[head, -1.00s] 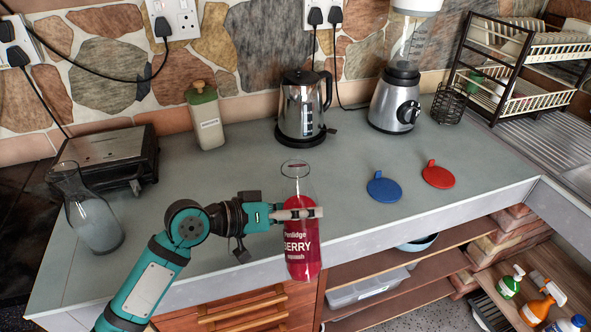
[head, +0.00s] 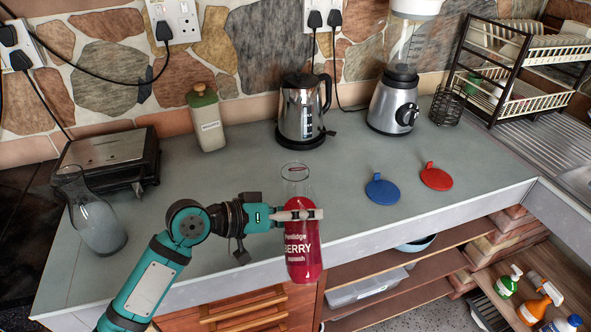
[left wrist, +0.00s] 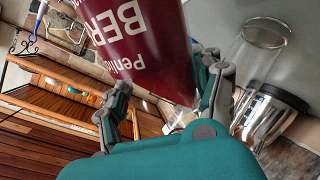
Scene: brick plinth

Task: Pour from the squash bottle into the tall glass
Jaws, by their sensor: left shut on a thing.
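The squash bottle (head: 301,262) is deep red with a white "BERRY squash" label. It is nearly upright in front of the counter edge. My left gripper (head: 318,214) is shut on its upper part. In the left wrist view the bottle (left wrist: 160,40) fills the upper middle, its label upside down, between the fingers (left wrist: 165,100). The clear tall glass (head: 291,183) appears just behind the bottle's top in the head view, overlapped by it. The glass (left wrist: 262,55) also shows right of the bottle in the left wrist view. My right gripper is not in view.
A kettle (head: 302,110) and a blender (head: 392,105) stand at the back. A blue lid (head: 382,190) and a red lid (head: 436,178) lie on the counter (head: 240,165). A carafe (head: 95,225), a grill (head: 110,160) and a canister (head: 207,125) are at the left.

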